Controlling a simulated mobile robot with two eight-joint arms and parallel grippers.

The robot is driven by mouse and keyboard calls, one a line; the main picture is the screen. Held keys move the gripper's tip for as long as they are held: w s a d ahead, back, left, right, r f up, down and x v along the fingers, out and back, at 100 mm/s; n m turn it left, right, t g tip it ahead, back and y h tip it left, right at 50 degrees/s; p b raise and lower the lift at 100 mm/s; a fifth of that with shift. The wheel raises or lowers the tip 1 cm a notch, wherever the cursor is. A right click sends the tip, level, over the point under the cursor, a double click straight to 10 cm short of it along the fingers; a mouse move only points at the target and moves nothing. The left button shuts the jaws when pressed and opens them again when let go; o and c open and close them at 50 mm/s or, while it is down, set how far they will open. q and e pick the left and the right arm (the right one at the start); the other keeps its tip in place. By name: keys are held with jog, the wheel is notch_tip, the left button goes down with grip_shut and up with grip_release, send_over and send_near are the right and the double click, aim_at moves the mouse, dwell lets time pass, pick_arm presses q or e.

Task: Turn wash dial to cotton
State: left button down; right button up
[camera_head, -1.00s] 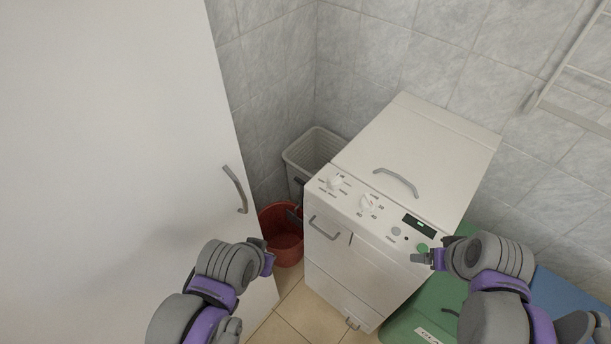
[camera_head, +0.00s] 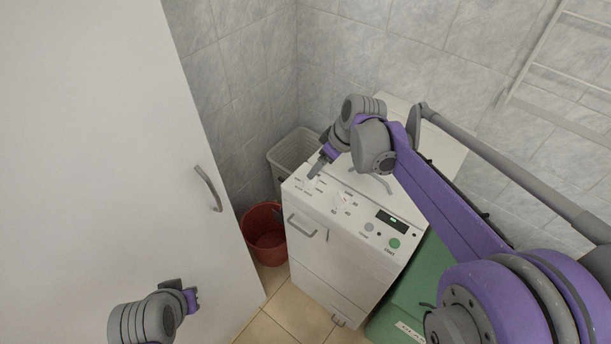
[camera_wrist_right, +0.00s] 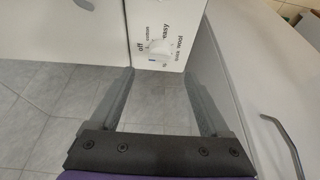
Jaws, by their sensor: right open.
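The white washing machine (camera_head: 335,262) stands in the corner with a sloped control panel. In the right wrist view the wash dial (camera_wrist_right: 158,48) is a white knob with a blue mark at its lower left. The labels off, cotton, easy, wool and quick surround it. My right gripper (camera_head: 316,170) is over the left end of the panel, close to the left dial (camera_head: 310,185), which it partly hides. In the right wrist view its fingers (camera_wrist_right: 160,90) are apart, with the dial beyond them. My left gripper (camera_head: 191,299) is low at the left, away from the machine; its opening is unclear.
A second dial (camera_head: 341,201), a display (camera_head: 392,221) and a green button (camera_head: 394,243) are on the panel. A white basket (camera_head: 290,155) and red bucket (camera_head: 264,236) stand left of the machine. A tall white cabinet (camera_head: 100,150) fills the left; a green bin (camera_head: 405,295) is at right.

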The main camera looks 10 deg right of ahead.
jog(key=x, duration=0.8)
jog(key=shift+w+f, duration=0.1)
jog(key=shift+f, duration=0.2)
grip_shut()
